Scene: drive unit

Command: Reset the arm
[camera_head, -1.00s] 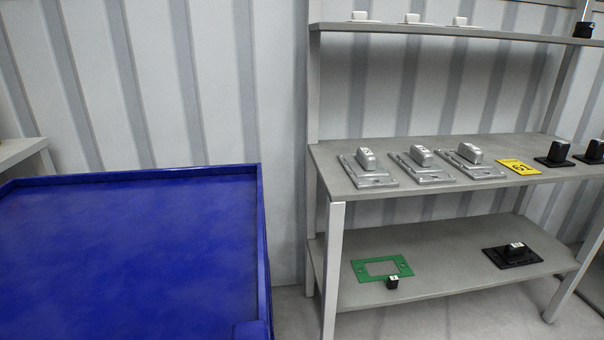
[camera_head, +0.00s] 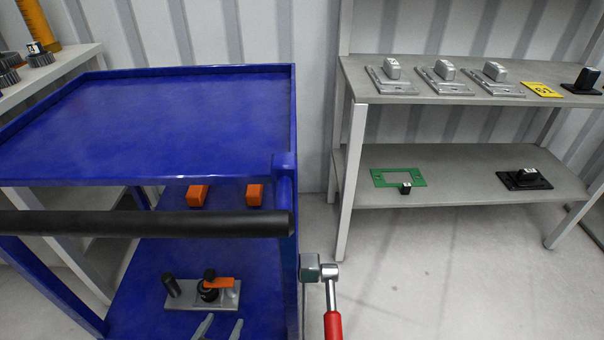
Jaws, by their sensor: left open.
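My left gripper (camera_head: 220,326) shows only as two grey fingertips at the bottom edge, in front of the blue cart (camera_head: 190,115). The fingers are apart with nothing between them. Just beyond them in the picture, a grey plate (camera_head: 188,303) with black knobs and an orange piece lies on the cart's lower shelf. My right gripper is not in view.
The cart has a black handle bar (camera_head: 140,223) and a bare top. A red-handled wrench (camera_head: 333,322) stands by its right side. A grey shelf unit (camera_head: 460,160) with metal parts is at the right. Floor between is clear.

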